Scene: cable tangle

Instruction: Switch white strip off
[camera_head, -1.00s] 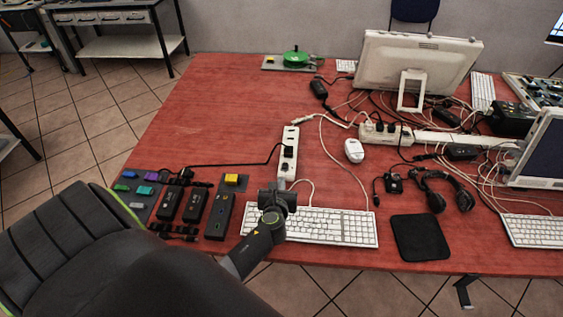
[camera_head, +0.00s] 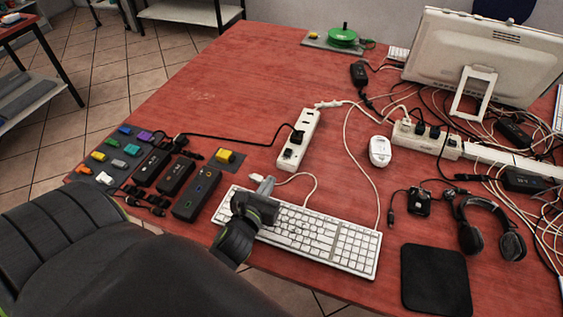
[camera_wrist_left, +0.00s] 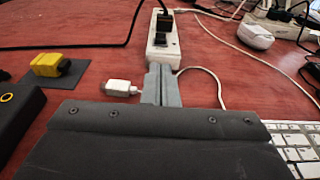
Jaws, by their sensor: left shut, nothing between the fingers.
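A white power strip (camera_head: 310,125) lies on the red table, its near end toward my left gripper (camera_head: 267,183). A black plug (camera_head: 297,136) with a black cable sits in it, and a dark switch-like part (camera_head: 288,153) is near its close end. The strip also shows at the top of the left wrist view (camera_wrist_left: 157,62). My left gripper is shut and empty, its grey fingertips (camera_wrist_left: 160,72) pointing at the strip's near end and hiding part of it. Whether they touch it I cannot tell. My right gripper is out of view.
A white keyboard (camera_head: 325,240) lies under and right of my left gripper. A white cable plug (camera_wrist_left: 120,88) lies just left of the fingers. Black boxes (camera_head: 196,193) and a yellow block (camera_head: 226,157) are to the left. A second pale strip (camera_head: 440,146) with plugs lies right.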

